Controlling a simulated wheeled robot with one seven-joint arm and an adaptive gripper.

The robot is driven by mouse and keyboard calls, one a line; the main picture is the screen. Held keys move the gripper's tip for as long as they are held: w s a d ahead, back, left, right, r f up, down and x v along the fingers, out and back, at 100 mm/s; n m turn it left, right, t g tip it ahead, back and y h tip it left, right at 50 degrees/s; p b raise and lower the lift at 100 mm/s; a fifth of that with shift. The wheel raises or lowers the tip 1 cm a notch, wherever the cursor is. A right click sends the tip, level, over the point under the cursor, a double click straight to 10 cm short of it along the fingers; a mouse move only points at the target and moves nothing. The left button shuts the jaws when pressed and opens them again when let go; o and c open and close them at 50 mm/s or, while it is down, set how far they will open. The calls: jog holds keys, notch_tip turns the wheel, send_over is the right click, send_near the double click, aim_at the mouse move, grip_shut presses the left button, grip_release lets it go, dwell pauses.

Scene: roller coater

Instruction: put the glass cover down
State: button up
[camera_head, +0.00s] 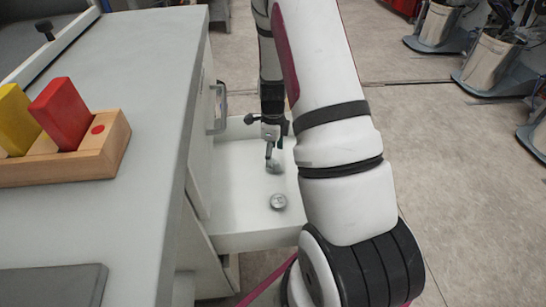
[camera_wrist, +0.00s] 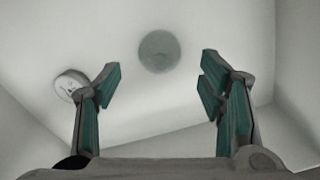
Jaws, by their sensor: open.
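The glass cover (camera_wrist: 159,50) appears as a grey, see-through round piece on the white drawer floor in the wrist view. It lies ahead of and between my fingertips, touching neither. In the head view it is a small greyish piece (camera_head: 275,167) just below my gripper (camera_head: 272,153), partly hidden by it. My gripper (camera_wrist: 160,75) is open, with a finger at either side and nothing between the green pads. A small round metal-rimmed item (camera_head: 278,201) sits nearer in the same drawer; it also shows left of my left finger in the wrist view (camera_wrist: 70,83).
The open white drawer (camera_head: 236,190) has low walls around my gripper. A grey-topped cabinet (camera_head: 150,130) stands left, bearing a wooden holder (camera_head: 75,168) with red and yellow blocks and a dark flat pad (camera_head: 50,287). The drawer floor is otherwise mostly clear.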

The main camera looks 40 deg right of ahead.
notch_tip(320, 180, up, 7)
jog(key=p, duration=0.2)
jog(key=shift+s, duration=0.1)
dwell(0.5)
